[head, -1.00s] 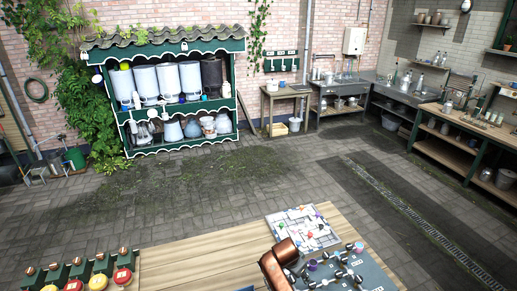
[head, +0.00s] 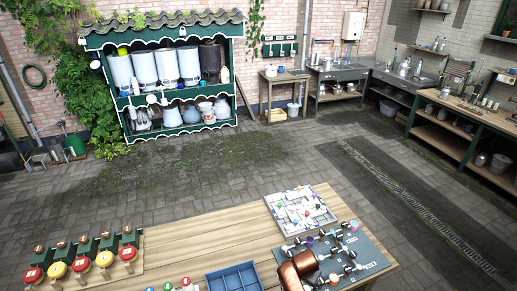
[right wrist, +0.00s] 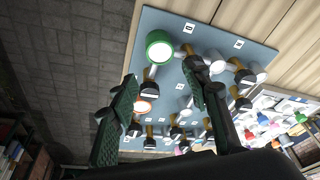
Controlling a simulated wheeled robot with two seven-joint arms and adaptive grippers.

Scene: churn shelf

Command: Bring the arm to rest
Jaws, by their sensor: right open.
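My right gripper (right wrist: 160,82) shows in the right wrist view with its two dark green-padded fingers spread apart. The fingers hang over the blue-grey board (right wrist: 205,25), with small fittings showing between and beyond them. I see nothing held between the pads. In the head view a copper-coloured rounded part stands over the board's near-left side; I cannot tell whether it belongs to my arm. No gripper fingers show in the head view, and my left gripper is out of sight.
On the wooden table (head: 190,243) are the fitting board (head: 371,251), a white tray (head: 329,218) with coloured pieces, a blue divided tray (head: 213,284) and a row of red and yellow knobs (head: 104,259). A green shelf (head: 172,94) with churns stands behind. The paved floor between is clear.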

